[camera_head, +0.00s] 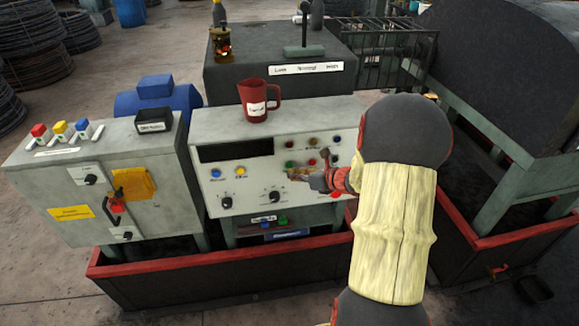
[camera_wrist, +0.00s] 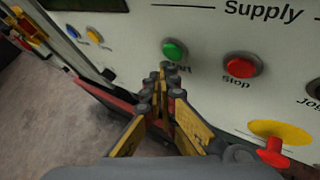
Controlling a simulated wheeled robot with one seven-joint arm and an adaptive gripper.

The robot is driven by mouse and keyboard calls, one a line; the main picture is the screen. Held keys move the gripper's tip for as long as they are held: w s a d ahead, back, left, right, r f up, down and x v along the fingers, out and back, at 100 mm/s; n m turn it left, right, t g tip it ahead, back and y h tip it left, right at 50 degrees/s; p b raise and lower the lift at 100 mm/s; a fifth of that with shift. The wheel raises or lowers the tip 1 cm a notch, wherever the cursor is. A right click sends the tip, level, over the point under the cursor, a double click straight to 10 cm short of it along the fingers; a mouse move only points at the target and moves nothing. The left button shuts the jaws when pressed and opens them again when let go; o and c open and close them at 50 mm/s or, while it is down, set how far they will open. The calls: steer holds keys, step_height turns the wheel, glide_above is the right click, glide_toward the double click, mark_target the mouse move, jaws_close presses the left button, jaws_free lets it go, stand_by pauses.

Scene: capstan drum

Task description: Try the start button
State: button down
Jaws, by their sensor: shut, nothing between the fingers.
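The start button is a round green button (camera_wrist: 174,50) on the pale control panel (camera_head: 225,144), and it also shows in the head view (camera_head: 289,164). Its label is partly hidden by my fingers; only its end shows. My gripper (camera_wrist: 163,78) is shut and empty. Its fingertips are just below the green button in the wrist view; I cannot tell whether they touch the panel. In the head view my gripper (camera_head: 296,177) is in front of the panel, just under the green button. The red stop button (camera_wrist: 240,66) is right of the green one.
A red mushroom button (camera_wrist: 273,151) on a yellow disc is at the lower right. A red mug (camera_head: 257,101) stands on the panel's top. A grey cabinet (camera_head: 150,185) with coloured switches stands to the left. A red-rimmed low wall (camera_head: 200,262) runs in front.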

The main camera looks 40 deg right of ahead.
steer(key=shift+w, duration=0.1)
steer(key=shift+w+d, duration=0.25)
steer(key=shift+w+d, duration=0.2)
steer(key=shift+w, duration=0.15)
stand_by(1.0)
steer(key=shift+s+a, duration=0.45)
steer(key=shift+s, duration=0.25)
steer(key=shift+s+a+p, duration=0.1)
steer(key=shift+s+a, duration=0.35)
steer(key=shift+s, duration=0.25)
steer(key=shift+s+a+p, duration=0.1)
steer(key=shift+s+a, duration=0.3)
steer(key=shift+s, duration=0.35)
steer(key=shift+s+a+p, duration=0.1)
steer(key=shift+s+a, duration=0.35)
steer(key=shift+s, duration=0.25)
